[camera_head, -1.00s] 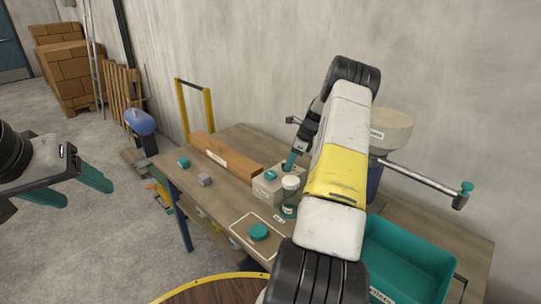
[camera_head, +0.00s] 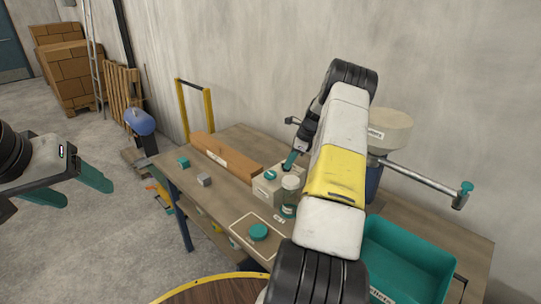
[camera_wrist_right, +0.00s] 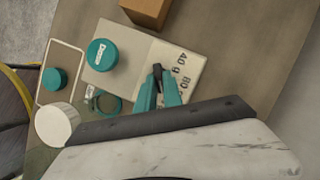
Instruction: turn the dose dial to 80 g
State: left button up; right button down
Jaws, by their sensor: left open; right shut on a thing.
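The dose dial is a small dark knob (camera_wrist_right: 157,70) on the pale dosing box (camera_wrist_right: 135,42), beside printed marks "40 g" and "80 g" in the right wrist view. My right gripper (camera_wrist_right: 159,84) has its teal fingers shut on the knob. The box also shows in the head view (camera_head: 264,191), where my right gripper (camera_head: 290,160) reaches down to its top and its arm hides part of it. A teal "Dose" button (camera_wrist_right: 101,55) sits on the same box. My left gripper (camera_head: 72,190) is open and empty, off the table at the left.
A jar with a white lid (camera_head: 291,182) stands at the box's front. A teal lid (camera_head: 258,232) lies in a marked outline. A teal tray (camera_head: 410,255) is at the right, a hopper (camera_head: 388,130) behind my arm, and an orange-brown beam (camera_head: 225,152) at the back.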

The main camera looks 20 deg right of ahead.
jog(key=n, duration=0.2)
jog(key=n+g, duration=0.2)
jog(key=n, duration=0.1)
jog(key=shift+w+d+n+y, duration=0.1)
jog(key=shift+w+n+y, duration=0.2)
jog(key=shift+w+y, duration=0.1)
jog(key=shift+w+n+g, duration=0.1)
jog(key=shift+n+g, duration=0.4)
jog(key=shift+n, duration=0.8)
jog(key=shift+w+n+g, duration=0.1)
jog(key=shift+n+g, duration=0.4)
jog(key=shift+n, duration=0.8)
jog(key=c, duration=1.5)
grip_release()
jog(key=shift+s, duration=0.1)
jog(key=shift+r, duration=0.15)
